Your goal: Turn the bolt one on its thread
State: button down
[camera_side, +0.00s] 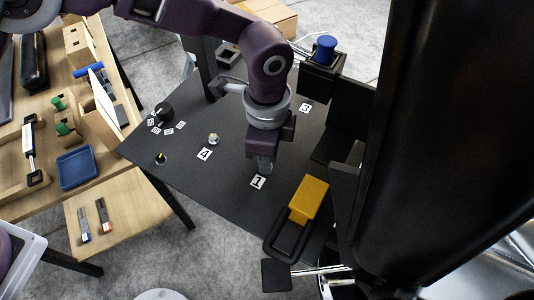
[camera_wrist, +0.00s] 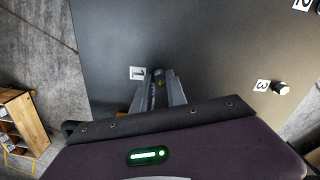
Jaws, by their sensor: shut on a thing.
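The black panel (camera_side: 190,170) carries numbered white labels. My gripper (camera_side: 264,168) points down onto the panel just above the label marked 1 (camera_side: 258,182). In the wrist view its two fingers (camera_wrist: 158,88) are shut on bolt one beside the same label (camera_wrist: 138,73). Only a small brownish part of bolt one (camera_wrist: 159,74) shows at the fingertips; the fingers hide the rest, so its thread cannot be seen.
A silver bolt (camera_side: 213,138) stands near label 4 (camera_side: 204,154). Another bolt (camera_wrist: 281,88) stands by label 3 in the wrist view. A yellow block with a black handle (camera_side: 309,200) is close right of my gripper. A black knob (camera_side: 165,111) is at the left.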

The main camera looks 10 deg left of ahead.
jog(key=m, duration=0.4)
jog(key=shift+w+m, duration=0.1)
jog(key=shift+m, duration=0.2)
jog(key=m, duration=0.4)
jog(key=shift+m, duration=0.3)
jog(key=m, duration=0.4)
jog(key=shift+m, duration=2.3)
jog(key=c, duration=1.3)
grip_release()
jog(key=shift+c, duration=0.2)
jog(key=shift+r, duration=0.1)
notch_tip(320, 180, up, 7)
jog(key=shift+f, duration=0.1)
